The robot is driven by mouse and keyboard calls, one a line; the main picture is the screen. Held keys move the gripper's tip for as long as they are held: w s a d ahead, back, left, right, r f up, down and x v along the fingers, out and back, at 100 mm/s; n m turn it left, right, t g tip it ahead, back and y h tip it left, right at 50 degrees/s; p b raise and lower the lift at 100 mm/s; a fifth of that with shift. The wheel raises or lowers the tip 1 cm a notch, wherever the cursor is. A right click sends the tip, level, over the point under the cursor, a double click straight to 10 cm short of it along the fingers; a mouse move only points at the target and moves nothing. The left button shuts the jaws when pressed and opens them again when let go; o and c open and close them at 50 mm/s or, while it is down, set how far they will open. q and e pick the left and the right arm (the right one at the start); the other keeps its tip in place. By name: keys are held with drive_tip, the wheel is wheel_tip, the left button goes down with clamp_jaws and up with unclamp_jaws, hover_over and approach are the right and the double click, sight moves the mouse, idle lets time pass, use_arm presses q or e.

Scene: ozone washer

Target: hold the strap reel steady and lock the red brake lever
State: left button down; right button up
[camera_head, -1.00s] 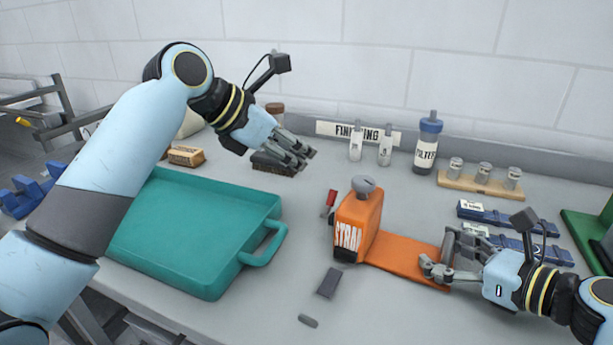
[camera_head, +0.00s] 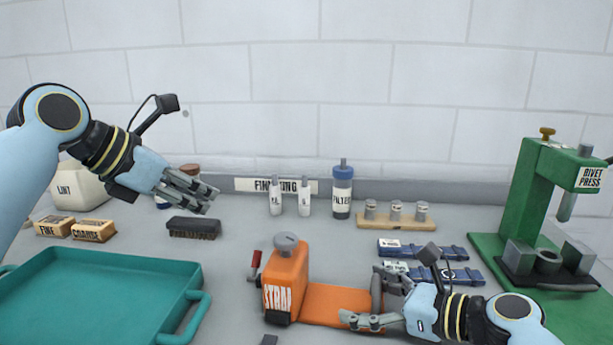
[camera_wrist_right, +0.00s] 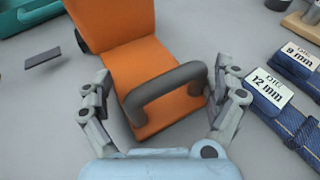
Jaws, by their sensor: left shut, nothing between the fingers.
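The orange strap reel (camera_head: 288,275) stands on the bench with a grey knob on top and a flat orange base reaching right. Its red brake lever (camera_head: 255,262) sticks up at its left side. In the right wrist view the reel's orange base (camera_wrist_right: 150,75) has a dark grey handle (camera_wrist_right: 165,88) across it. My right gripper (camera_head: 367,302) is open, its fingers on either side of the base and handle; in the right wrist view the handle lies between the fingertips. My left gripper (camera_head: 210,200) is shut and empty, raised near the brush, left of the reel.
A teal tray (camera_head: 187,275) lies at front left. A dark brush (camera_head: 194,228), bottles (camera_head: 342,192) and a wooden block with cylinders (camera_head: 392,222) stand behind. Blue strap bundles (camera_head: 425,250) lie behind my right gripper. A green rivet press (camera_head: 530,190) stands at right.

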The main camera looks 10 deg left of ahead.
drive_tip(key=shift+d+f, duration=0.2)
drive_tip(key=shift+f, duration=0.05)
drive_tip(key=shift+d, duration=0.1)
